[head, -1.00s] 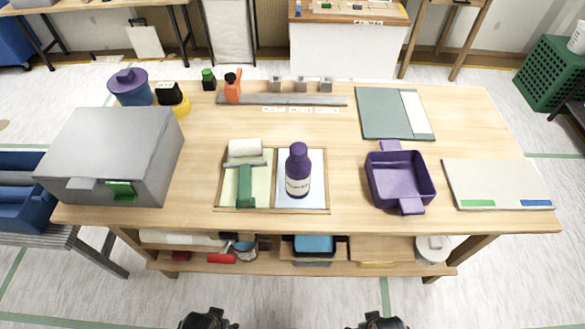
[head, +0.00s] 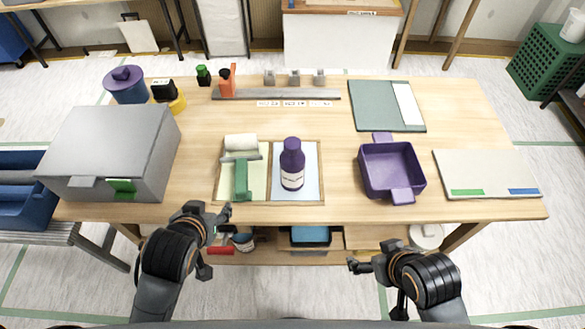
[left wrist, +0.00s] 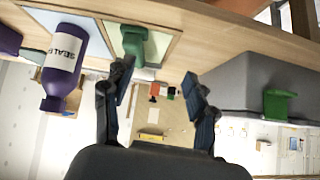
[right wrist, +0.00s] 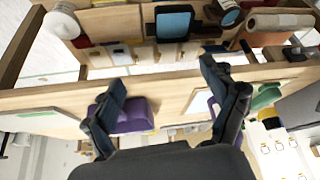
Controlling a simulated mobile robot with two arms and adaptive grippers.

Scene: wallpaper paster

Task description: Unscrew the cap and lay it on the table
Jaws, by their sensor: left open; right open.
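A dark purple bottle (head: 292,170) with a pale label stands upright on the pale blue right half of a wooden-framed tray (head: 325,190). Its purple cap (head: 291,145) is on top. The bottle also shows, upside down, at the left of the left wrist view (left wrist: 66,52). My left gripper (head: 217,242) is open and empty at the table's front edge, to the left of and nearer than the bottle. My right gripper (head: 376,288) is open and empty in front of the table, to the right of the bottle. The wooden table (head: 350,211) is under the tray.
A green-handled roller (head: 241,178) lies in the tray's left half. A grey box (head: 110,150) stands at the left. A purple bin (head: 392,178) and a pale board (head: 485,172) are at the right. Clear tabletop lies between tray and bin.

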